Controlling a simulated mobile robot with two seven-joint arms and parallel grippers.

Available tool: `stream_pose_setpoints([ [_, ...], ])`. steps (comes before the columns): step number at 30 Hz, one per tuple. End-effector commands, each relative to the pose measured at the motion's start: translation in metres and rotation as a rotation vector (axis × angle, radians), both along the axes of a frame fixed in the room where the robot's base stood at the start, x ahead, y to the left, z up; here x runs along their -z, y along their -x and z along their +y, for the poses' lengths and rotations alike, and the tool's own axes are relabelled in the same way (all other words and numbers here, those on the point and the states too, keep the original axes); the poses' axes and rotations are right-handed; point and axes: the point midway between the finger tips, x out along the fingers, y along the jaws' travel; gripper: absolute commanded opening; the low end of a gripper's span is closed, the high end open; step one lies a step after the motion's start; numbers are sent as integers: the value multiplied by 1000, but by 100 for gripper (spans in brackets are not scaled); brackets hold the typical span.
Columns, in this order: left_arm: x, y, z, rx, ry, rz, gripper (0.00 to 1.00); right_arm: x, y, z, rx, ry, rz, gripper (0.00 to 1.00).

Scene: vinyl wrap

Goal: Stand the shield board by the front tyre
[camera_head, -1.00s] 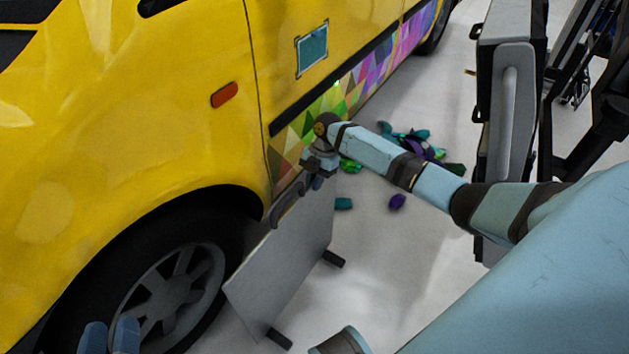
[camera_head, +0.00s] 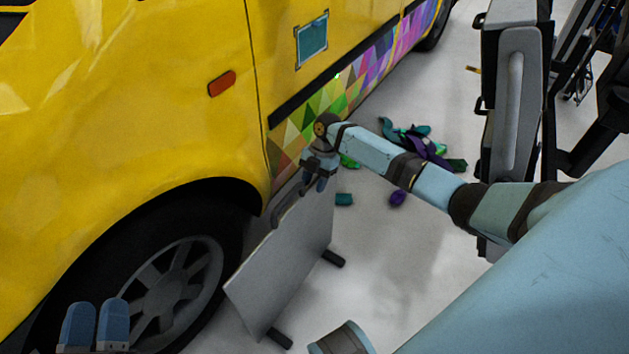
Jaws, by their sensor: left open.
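The shield board (camera_head: 285,262), a flat grey panel with dark feet, stands on the floor beside the front tyre (camera_head: 215,255), on its right side. It leans slightly. A dark curved handle (camera_head: 283,208) shows at its upper edge. My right gripper (camera_head: 316,184) is at the board's top edge by the handle, fingers pointing down. I cannot tell whether it touches the handle or is closed on it. My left gripper (camera_head: 96,324) is open at the bottom left, in front of the tyre, with only its fingertips showing.
The yellow van (camera_head: 130,110) fills the left, with a coloured triangle wrap (camera_head: 345,90) along its lower side. Teal, purple and green scraps (camera_head: 425,147) lie on the floor behind my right forearm. A grey-and-black upright unit (camera_head: 514,100) stands at right. Floor right of the board is clear.

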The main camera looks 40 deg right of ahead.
Motion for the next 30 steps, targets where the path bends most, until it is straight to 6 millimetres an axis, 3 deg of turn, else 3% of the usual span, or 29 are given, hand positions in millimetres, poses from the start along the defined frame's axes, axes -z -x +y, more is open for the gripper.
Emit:
stream_pose_setpoints([
  [4, -1, 0, 0, 0, 0, -1, 43, -3, 0, 0, -1, 0, 0, 38],
  [7, -9, -1, 1, -3, -12, 2, 43, -15, -2, -4, 0, 1, -1, 38],
  [12, 32, -3, 14, -50, -113, 171, 43, -42, -6, -14, 1, 1, 0, 38],
  [18, 64, 0, 26, -76, -203, 309, 43, -64, -10, -23, 0, 0, 0, 38],
  [24, 79, 4, 32, -86, -243, 367, 43, -72, -12, -27, -1, -1, 0, 38],
  [30, 81, 4, 33, -86, -245, 372, 43, -71, -12, -27, -1, -1, 0, 38],
])
